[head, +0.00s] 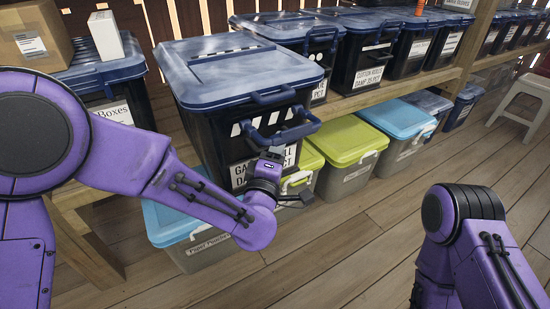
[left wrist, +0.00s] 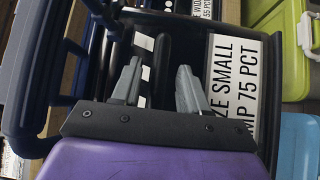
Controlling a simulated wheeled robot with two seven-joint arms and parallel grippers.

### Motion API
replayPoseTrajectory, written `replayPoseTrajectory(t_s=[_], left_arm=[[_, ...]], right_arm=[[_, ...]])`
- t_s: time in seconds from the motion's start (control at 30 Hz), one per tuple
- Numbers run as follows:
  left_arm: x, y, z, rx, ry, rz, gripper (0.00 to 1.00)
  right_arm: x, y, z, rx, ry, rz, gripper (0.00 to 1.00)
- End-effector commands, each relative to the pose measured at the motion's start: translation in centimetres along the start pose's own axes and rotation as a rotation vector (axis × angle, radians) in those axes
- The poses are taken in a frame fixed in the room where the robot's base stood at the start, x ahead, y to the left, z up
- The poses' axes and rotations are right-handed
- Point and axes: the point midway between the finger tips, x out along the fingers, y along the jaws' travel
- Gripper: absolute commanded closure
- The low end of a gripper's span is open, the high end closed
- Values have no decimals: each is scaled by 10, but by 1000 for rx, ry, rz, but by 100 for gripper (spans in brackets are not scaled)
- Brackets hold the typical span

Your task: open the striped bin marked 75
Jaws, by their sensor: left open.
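The striped bin marked 75 is a dark bin (head: 200,135) with a blue lid (head: 235,72), standing at the front of the shelf. Its lid is down. Its front has white diagonal stripes, a blue handle (head: 285,130) and a label reading 75 PCT, plain in the left wrist view (left wrist: 232,95). My left gripper (left wrist: 158,85) is open in front of the bin's face, between the blue handle frame and the label. In the head view it is below the handle, partly hidden by my wrist. I cannot tell whether the fingers touch the bin. My right gripper is out of view.
More dark bins with blue lids (head: 365,50) stand right of it on the shelf. A cardboard box (head: 35,45) and white carton (head: 105,36) sit on a left bin. Below are green-lidded (head: 348,140) and blue-lidded bins. A stool (head: 525,100) stands right; the floor is clear.

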Motion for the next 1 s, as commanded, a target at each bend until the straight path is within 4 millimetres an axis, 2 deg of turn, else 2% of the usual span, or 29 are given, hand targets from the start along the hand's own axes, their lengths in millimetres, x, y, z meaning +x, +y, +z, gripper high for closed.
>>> replayPoseTrajectory(t_s=[0.2,0.4,0.57,1.0], left_arm=[[-53,0,0,2,-3,-3,56],[-87,0,0,2,-2,-1,56],[-94,0,0,1,0,0,56],[-94,-2,2,42,-11,-8,56]], right_arm=[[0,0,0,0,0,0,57],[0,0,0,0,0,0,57],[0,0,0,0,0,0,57],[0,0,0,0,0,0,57]])
